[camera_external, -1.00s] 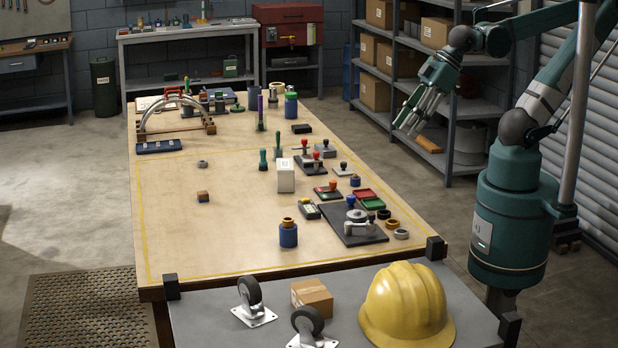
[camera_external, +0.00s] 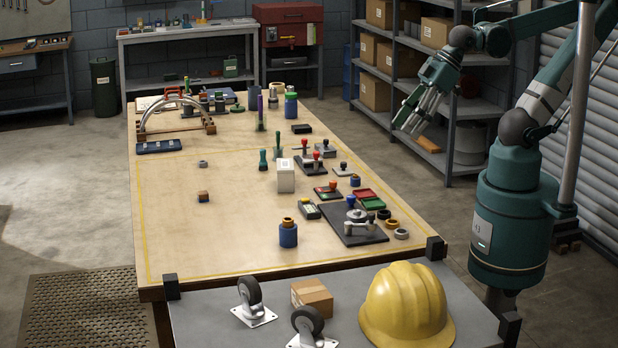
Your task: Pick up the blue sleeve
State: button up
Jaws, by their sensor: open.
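A blue cylinder (camera_external: 288,237) that looks like the blue sleeve stands upright near the front of the wooden table (camera_external: 200,250). A brass-coloured piece (camera_external: 288,222) sticks out of its top. A smaller blue round piece (camera_external: 355,182) stands farther back on the right, among other parts, so I cannot be sure which one is meant. My gripper (camera_external: 408,125) hangs in the air to the right of the table, far above and behind the blue cylinder. It is open, empty and points down to the left.
A dark plate with a metal fixture (camera_external: 353,235) lies right of the blue cylinder. A white box (camera_external: 285,177) and several stamp-like tools stand behind it. The table's left front is clear. A yellow helmet (camera_external: 405,305) sits on the front bench.

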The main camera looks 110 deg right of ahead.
jog(key=shift+w, duration=0.1)
jog(key=m+g+h+b, duration=0.3)
jog(key=m+g, duration=0.2)
jog(key=m, duration=0.6)
send_over(291, 220)
jog(key=s, duration=0.7)
notch_tip(291, 220, down, 13)
jog(key=w+f+m, duration=0.1)
jog(key=w+f, duration=0.1)
jog(key=f, duration=0.1)
jog(key=w+a+f+m, duration=0.1)
jog(key=w+f, duration=0.1)
jog(key=f, duration=0.1)
jog(key=w+f+m+h, duration=0.1)
jog(key=w+f, duration=0.1)
jog(key=shift+w+a+f+g, duration=0.1)
jog(key=shift+a+f+g, duration=0.2)
jog(key=shift+f+g, duration=0.1)
jog(key=shift+w+f, duration=0.15)
jog(key=shift+f, duration=0.3)
jog(key=shift+x, duration=1.3)
